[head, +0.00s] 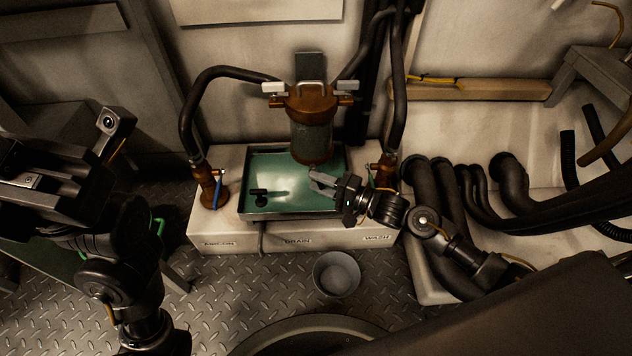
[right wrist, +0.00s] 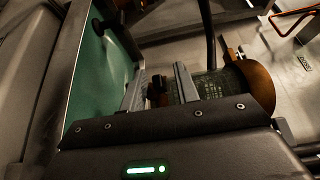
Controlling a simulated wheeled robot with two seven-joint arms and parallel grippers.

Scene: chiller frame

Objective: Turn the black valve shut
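A small black handled fitting (head: 258,193), which looks like the black valve, sits in the left part of the green tray. My right gripper (head: 318,181) is over the tray's right side, its fingers pointing left, just below the hanging brown-capped canister (head: 312,135). It is apart from the black fitting. In the right wrist view the two fingers (right wrist: 160,88) stand apart with a gap; the canister's dark lower end (right wrist: 157,92) shows behind the gap, and I see nothing clearly held. My left gripper (head: 75,150) is at far left, away from the tray; its fingers are unclear.
The green tray (head: 247,217) is set in a pale plinth. Brown valves stand on both sides, one with a blue handle (head: 218,194), one with a green handle (head: 372,181). A grey bucket (head: 336,273) stands on the floor in front. Thick black hoses (head: 440,195) crowd the right.

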